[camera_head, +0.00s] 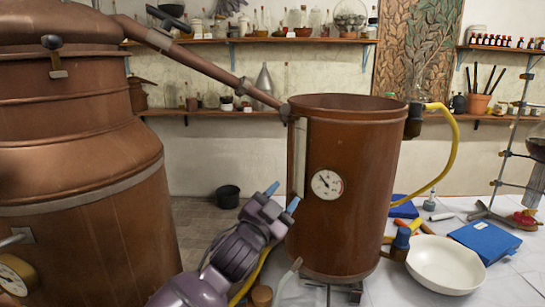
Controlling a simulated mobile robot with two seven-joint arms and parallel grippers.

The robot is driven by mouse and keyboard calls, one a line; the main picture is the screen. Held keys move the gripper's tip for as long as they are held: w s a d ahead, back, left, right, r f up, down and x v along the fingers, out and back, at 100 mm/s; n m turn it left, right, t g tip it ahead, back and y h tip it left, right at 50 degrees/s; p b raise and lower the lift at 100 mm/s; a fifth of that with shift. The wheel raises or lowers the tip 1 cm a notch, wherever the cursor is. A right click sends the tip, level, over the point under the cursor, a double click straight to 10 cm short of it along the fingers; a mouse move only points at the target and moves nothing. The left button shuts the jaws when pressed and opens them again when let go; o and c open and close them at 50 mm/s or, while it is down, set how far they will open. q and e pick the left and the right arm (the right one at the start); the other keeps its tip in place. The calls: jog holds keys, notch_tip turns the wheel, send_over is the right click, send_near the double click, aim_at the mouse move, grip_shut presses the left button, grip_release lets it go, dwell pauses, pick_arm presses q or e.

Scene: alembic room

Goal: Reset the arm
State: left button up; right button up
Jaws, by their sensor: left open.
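My left gripper (282,197) is open, with its two blue-tipped fingers apart and nothing seen between them. It comes up from the bottom of the head view, in front of the left side of the copper condenser drum (345,230). Its left fingertip shows against the floor and wall, and the right one overlaps or lies close to the drum's left edge; I cannot tell if they touch. My right gripper is not in view.
The large copper still (80,150) fills the left, joined to the drum by a sloping pipe (200,62). A white bowl (446,264), a blue book (485,240) and a yellow hose (452,155) are at the right. A black bucket (228,197) stands on the floor behind.

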pick_arm(q)
jog(key=s+a+f+n+g+y, duration=0.1)
jog(key=s+a+f+n+y, duration=0.4)
jog(key=a+f, duration=0.6)
jog(key=s+a+f+n+y, duration=0.45)
jog(key=s+a+f, duration=0.25)
jog(key=a+f, duration=0.4)
jog(key=s+a+f+n+g+y, duration=0.1)
jog(key=s+a+f, duration=0.3)
jog(key=s+f, duration=0.4)
jog(key=s+a+f+n+g+y, duration=0.1)
jog(key=s+a+f+n+g, duration=0.1)
jog(key=s+f, duration=0.7)
jog(key=s+a+g, duration=0.1)
jog(key=s+g, duration=0.1)
jog(key=s, duration=0.1)
jog(key=shift+a+f, duration=0.25)
jog(key=shift+a, duration=0.1)
